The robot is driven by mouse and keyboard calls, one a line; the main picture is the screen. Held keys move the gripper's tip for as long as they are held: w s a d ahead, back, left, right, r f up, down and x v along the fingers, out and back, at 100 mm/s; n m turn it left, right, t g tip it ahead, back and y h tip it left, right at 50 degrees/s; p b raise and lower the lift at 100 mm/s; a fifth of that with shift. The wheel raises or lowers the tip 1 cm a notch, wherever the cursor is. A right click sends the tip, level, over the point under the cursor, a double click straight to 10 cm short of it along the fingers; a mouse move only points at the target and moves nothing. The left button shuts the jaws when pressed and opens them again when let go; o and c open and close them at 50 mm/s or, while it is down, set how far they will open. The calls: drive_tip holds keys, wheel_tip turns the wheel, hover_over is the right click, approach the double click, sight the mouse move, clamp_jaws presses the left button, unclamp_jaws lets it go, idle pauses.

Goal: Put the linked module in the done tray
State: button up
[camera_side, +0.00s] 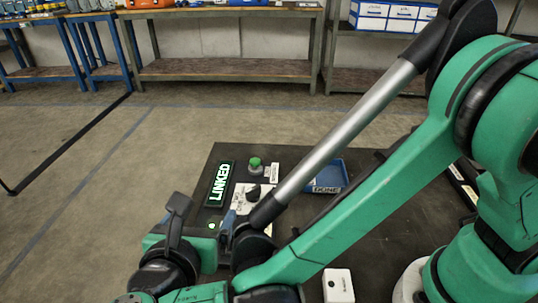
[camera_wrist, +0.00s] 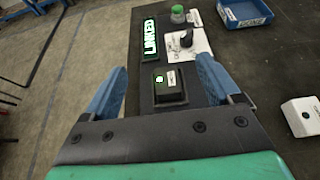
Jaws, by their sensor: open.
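The module (camera_wrist: 171,96) is a small black block with a lit green light and a white label. In the wrist view it sits on the dark bench between my gripper's fingers, just below the lit "LINKED" sign (camera_wrist: 150,37). In the side view only its green light shows clearly, beside my wrist. My gripper (camera_wrist: 162,65) is open, with one blue finger on each side of the module and visible gaps to both. The done tray (camera_side: 329,178) is blue, with a "DONE" label on its front, and stands right of the sign; it also shows in the wrist view (camera_wrist: 250,21).
A green button (camera_side: 255,162) and a white panel with a black knob (camera_wrist: 186,40) stand between the sign and the tray. A white box (camera_side: 338,286) lies at the right of the bench (camera_wrist: 262,70). My arm crosses the bench in the side view.

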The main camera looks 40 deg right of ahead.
drive_tip(key=s+d+r+m+g+y, duration=0.1)
drive_tip(key=d+m+y, duration=0.3)
drive_tip(key=d+m, duration=0.6)
drive_tip(key=s+d+r+m+g+y, duration=0.1)
drive_tip(key=d+m+y, duration=0.4)
drive_tip(key=d+m, duration=0.5)
drive_tip(key=r+m+g, duration=0.1)
drive_tip(key=m, duration=0.3)
drive_tip(key=shift+s, duration=0.15)
drive_tip(key=shift+o, duration=0.5)
drive_tip(key=m, duration=0.1)
drive_tip(key=d+m, duration=0.1)
drive_tip(key=m, duration=0.1)
drive_tip(key=shift+s+r+t+y, duration=0.1)
drive_tip(key=shift+s+t+y, duration=0.2)
drive_tip(key=shift+a, duration=0.1)
